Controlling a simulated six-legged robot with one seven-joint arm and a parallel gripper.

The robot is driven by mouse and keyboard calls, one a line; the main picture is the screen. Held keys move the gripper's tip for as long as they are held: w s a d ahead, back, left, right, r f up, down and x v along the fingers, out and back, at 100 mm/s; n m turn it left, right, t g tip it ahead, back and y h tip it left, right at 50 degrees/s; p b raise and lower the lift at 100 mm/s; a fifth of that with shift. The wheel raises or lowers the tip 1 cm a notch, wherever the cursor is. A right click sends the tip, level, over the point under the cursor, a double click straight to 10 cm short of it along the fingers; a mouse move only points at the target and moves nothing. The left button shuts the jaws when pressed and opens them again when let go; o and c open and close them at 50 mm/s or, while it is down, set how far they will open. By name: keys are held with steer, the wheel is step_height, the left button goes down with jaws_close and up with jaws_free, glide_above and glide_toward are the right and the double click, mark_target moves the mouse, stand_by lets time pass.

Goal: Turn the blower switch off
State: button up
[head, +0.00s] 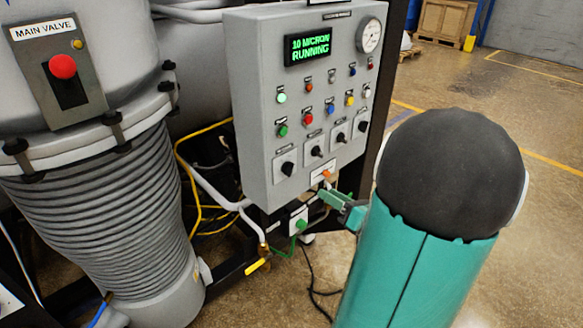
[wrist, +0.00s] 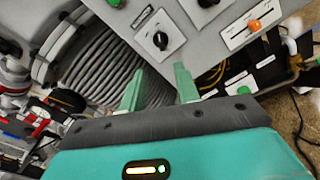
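A grey control panel (head: 262,130) carries a row of black rotary switches on white plates along its lower part. The leftmost black switch (head: 287,168) also shows in the wrist view (wrist: 160,40), just beyond my fingertips. The labels are too small to read, so I cannot tell which one is the blower switch. An orange switch (head: 326,174) sits on a white plate at the panel's lower edge; the wrist view shows it at upper right (wrist: 254,25). My gripper (wrist: 160,70) is open and empty, its two green fingers apart. In the head view my gripper (head: 328,199) is below the panel's lower edge.
The panel display (head: 308,48) reads "10 MICRON RUNNING". Several coloured buttons and a dial gauge (head: 369,35) are above the switches. A main valve box with a red knob (head: 62,66) and ribbed bellows (head: 100,210) stand left. A green button box (head: 298,220) and pipes sit below the panel.

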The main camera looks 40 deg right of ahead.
mark_target(289, 169)
steer(key=w, duration=1.2)
steer(key=shift+w+a, duration=0.15)
steer(key=shift+w, duration=0.25)
jaws_close()
